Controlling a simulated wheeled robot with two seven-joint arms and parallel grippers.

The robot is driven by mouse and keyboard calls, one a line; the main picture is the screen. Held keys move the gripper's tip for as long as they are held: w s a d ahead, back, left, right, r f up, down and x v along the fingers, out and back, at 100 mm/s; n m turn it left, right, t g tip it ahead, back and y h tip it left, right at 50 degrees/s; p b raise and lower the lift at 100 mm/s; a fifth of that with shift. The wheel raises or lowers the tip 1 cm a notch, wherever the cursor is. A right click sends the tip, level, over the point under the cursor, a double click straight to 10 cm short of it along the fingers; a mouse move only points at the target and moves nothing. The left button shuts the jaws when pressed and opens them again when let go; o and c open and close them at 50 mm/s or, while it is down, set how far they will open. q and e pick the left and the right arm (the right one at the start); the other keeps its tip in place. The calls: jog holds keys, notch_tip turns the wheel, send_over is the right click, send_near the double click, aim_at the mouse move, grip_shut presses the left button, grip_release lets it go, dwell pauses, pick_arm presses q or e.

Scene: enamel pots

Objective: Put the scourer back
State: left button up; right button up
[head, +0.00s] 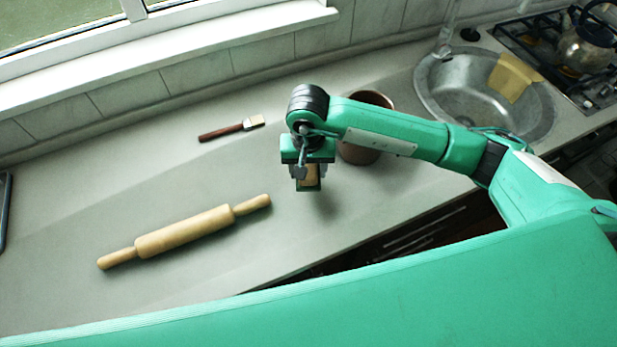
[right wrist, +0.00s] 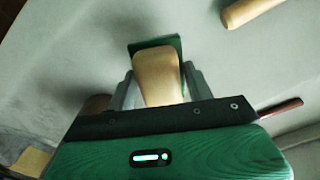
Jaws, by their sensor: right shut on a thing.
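The scourer (right wrist: 158,77), a tan, handle-like body with a dark green flat part at its far end, is between the fingers of my right gripper (right wrist: 155,92). In the head view the right gripper (head: 309,180) points down over the counter, left of the brown pot, and is shut on the scourer (head: 309,174). The scourer appears held above the counter, with a shadow below right. Its lower end is hard to make out in the head view. My left gripper is not in view.
A brown pot (head: 358,153) stands partly hidden behind my right arm. A rolling pin (head: 185,231) and a brush (head: 228,130) lie on the counter (head: 90,190). A yellowish cloth (head: 513,78) hangs over the rim of the sink (head: 455,85). A kettle (head: 585,45) is on the stove.

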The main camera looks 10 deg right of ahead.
aim_at(308, 184)
notch_tip(308, 184, down, 2)
jog(key=shift+f, duration=0.15)
notch_tip(308, 184, down, 4)
jog(key=shift+p, duration=0.75)
jog(key=shift+f+b, duration=0.2)
jog(key=shift+b, duration=0.1)
jog(key=o, duration=0.9)
jog(key=shift+r, duration=0.1)
